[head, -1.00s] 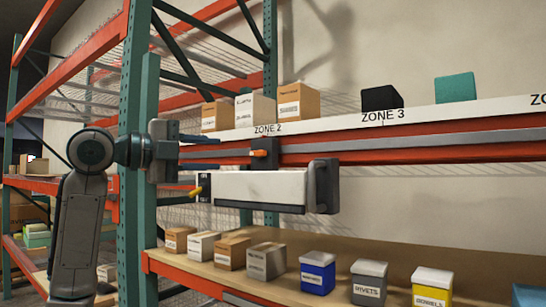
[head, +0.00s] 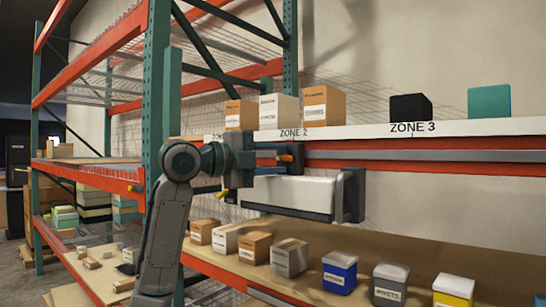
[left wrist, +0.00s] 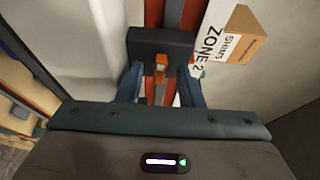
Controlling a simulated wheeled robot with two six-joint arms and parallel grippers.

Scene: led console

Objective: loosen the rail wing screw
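The orange wing screw (head: 286,158) stands out from the dark clamp on the orange rail, above the white console (head: 290,193) with dark end caps. In the left wrist view the screw (left wrist: 160,70) shows in front of the dark clamp block (left wrist: 178,43). My left gripper (head: 270,157) is at the rail, just left of the screw in the head view. In the left wrist view its two blue fingers (left wrist: 160,84) are apart, one on each side of the screw, with gaps visible. Whether the fingertips reach past the screw is hard to tell. My right gripper is not in view.
Cartons (head: 280,110) and dark and teal boxes stand on the ledge above the rail. Labelled bins (head: 340,272) line the shelf below. A green rack post (head: 157,80) stands behind my left arm. A yellow knob (head: 220,194) shows beside the console's left end.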

